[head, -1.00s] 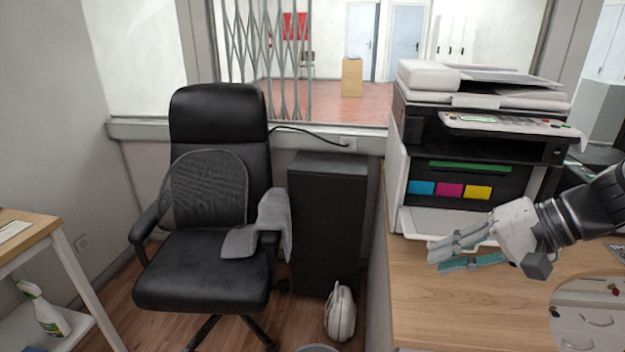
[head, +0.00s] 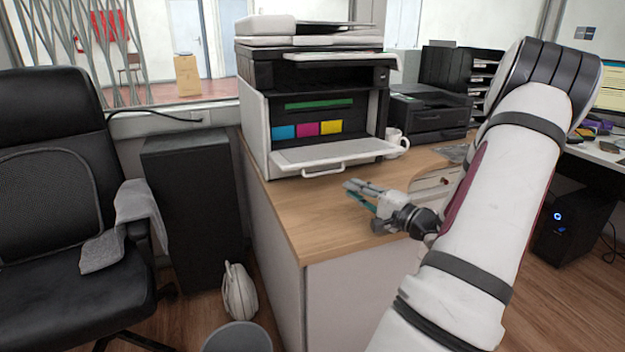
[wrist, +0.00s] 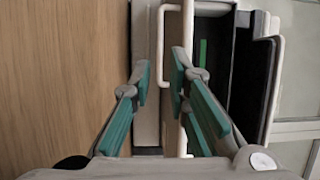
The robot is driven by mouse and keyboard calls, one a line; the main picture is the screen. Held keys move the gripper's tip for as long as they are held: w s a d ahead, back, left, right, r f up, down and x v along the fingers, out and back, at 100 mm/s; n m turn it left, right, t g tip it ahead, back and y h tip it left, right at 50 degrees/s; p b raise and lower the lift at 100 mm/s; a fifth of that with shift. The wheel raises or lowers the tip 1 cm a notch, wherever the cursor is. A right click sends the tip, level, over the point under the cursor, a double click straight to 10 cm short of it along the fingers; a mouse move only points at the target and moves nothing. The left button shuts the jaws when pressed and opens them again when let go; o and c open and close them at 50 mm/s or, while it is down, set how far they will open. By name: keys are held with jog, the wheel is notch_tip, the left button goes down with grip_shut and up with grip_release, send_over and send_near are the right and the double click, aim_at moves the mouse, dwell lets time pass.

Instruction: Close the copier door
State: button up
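The copier (head: 310,85) stands on the wooden counter. Its front door (head: 335,153) is folded down and open, showing blue, magenta and yellow cartridges inside. A pale bar handle (head: 322,173) runs along the door's front edge. My gripper (head: 350,190) is just in front of and to the right of the handle, low over the counter. In the wrist view my gripper (wrist: 160,76) is open, with a gap between its green pads and nothing clearly held. The handle (wrist: 162,45) shows beyond the fingertips there; I cannot tell whether they touch it.
A white mug (head: 397,142) stands close to the copier's right side, before a black printer (head: 430,112). A black office chair (head: 45,180) and dark cabinet (head: 195,205) are at left. The counter (head: 300,215) is clear in front of the copier.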

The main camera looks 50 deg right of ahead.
aim_at(321, 173)
jog(key=w, duration=0.4)
jog(key=w+d+b, duration=0.1)
jog(key=w, duration=0.3)
jog(key=w+d+b, duration=0.1)
jog(key=w, duration=0.3)
jog(key=shift+w+r, duration=0.15)
jog(key=shift+r, duration=0.1)
grip_shut()
